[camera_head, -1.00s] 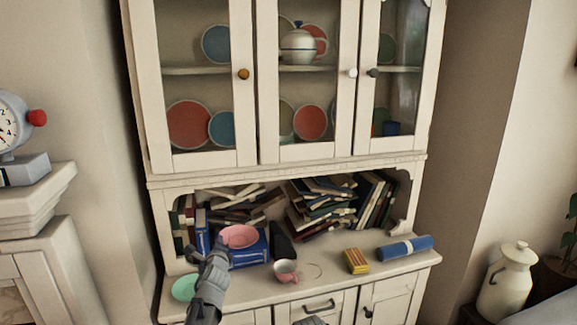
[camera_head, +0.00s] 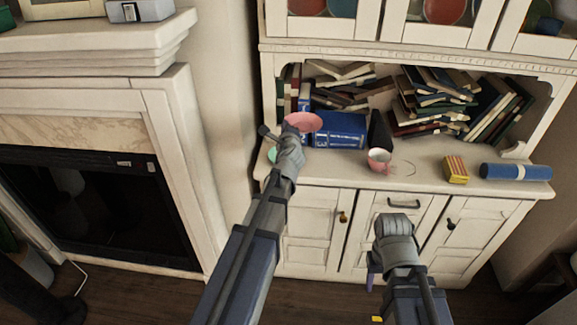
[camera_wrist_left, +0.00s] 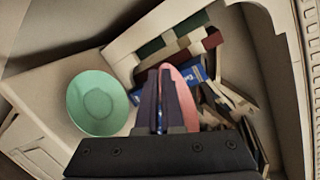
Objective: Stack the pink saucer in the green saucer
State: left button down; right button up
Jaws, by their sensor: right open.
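The pink saucer (camera_head: 305,122) is held by its edge in my left gripper (camera_head: 290,130), above the left end of the cabinet counter. In the left wrist view, the pink saucer (camera_wrist_left: 183,94) shows tilted on edge at the closed fingers (camera_wrist_left: 163,98). The green saucer (camera_head: 272,156) lies on the counter's left end, mostly hidden behind my left gripper. In the left wrist view, the green saucer (camera_wrist_left: 97,103) is fully visible, empty, left of and apart from the fingers. My right gripper (camera_head: 374,275) is open and empty, in front of the cabinet doors.
A fireplace (camera_head: 95,200) is at the left.

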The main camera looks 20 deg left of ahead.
pick_arm(q)
jog(key=s+a+f+n+y+b, duration=0.1)
jog(key=s+a+f+y+b, duration=0.1)
jog(key=a+f, duration=0.15)
jog(key=b, duration=0.7)
send_over(271, 167)
jog(key=shift+g, duration=0.4)
notch_tip(271, 167, down, 6)
jog(key=shift+w+f, duration=0.1)
pick_arm(e)
notch_tip(271, 167, down, 10)
pick_arm(q)
notch_tip(271, 167, down, 4)
jog(key=b, duration=0.3)
jog(key=shift+r, duration=0.3)
jog(key=c, duration=1.1)
grip_release()
pick_arm(e)
notch_tip(271, 167, down, 4)
jog(key=shift+r, duration=0.2)
pick_arm(q)
jog(key=shift+o, duration=0.2)
jog(key=p+v, duration=0.2)
jog(key=v, duration=1)
pick_arm(e)
notch_tip(271, 167, up, 2)
jog(key=shift+r, duration=0.15)
